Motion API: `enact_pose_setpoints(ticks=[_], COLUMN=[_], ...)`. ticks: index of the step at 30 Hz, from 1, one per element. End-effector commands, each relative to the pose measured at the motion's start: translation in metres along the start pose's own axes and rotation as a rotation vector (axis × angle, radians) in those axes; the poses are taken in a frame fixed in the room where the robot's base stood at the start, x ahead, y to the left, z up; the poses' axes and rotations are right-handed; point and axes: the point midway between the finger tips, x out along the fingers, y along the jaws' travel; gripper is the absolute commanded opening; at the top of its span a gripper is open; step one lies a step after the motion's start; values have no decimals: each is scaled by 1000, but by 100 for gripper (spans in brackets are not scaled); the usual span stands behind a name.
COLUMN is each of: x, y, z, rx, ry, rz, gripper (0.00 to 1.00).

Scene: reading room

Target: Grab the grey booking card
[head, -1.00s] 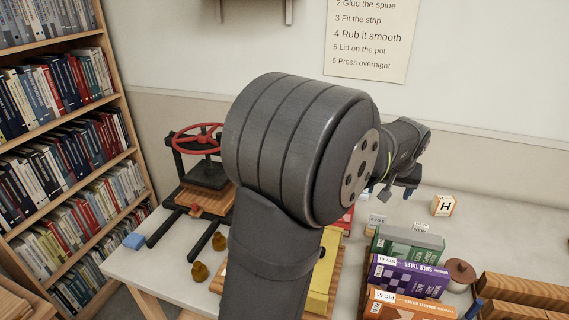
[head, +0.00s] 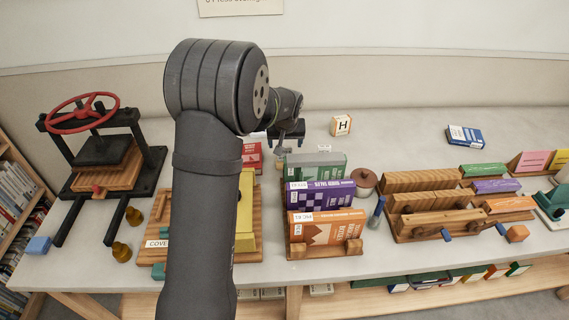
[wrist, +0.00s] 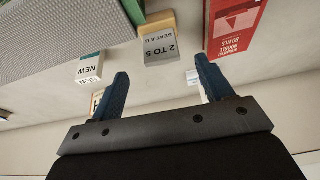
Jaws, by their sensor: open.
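The grey booking card (wrist: 161,49) reads "2 TO 5 SEAT A8" and stands in a small yellow-tan block (wrist: 157,23) in the wrist view. My gripper (wrist: 164,82) is open and empty, its two dark blue fingers on either side of the line to the card. The card lies just beyond the fingertips, roughly centred between them, and no contact shows. In the head view my gripper (head: 288,138) hangs over the back of the table, left of the H block. I cannot make out the card clearly there.
A white "NEW" card (wrist: 90,68) stands left of the grey card, and a red book (wrist: 235,25) right of it, in the wrist view. Boxed books (head: 320,193) in a wooden rack, an H block (head: 341,125) and a red-wheeled press (head: 100,150) share the table.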

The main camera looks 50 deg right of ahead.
Motion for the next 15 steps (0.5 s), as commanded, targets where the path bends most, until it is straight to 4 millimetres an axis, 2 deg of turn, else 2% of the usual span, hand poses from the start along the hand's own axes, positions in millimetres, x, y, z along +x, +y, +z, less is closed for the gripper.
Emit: enact_pose_setpoints(ticks=[3,8,15], x=[13,20,52], y=[0,0,-1], z=[0,-1,-6], rx=[0,-1,-1], ry=[-1,0,-1], rz=[0,0,0], gripper=[73,73,73])
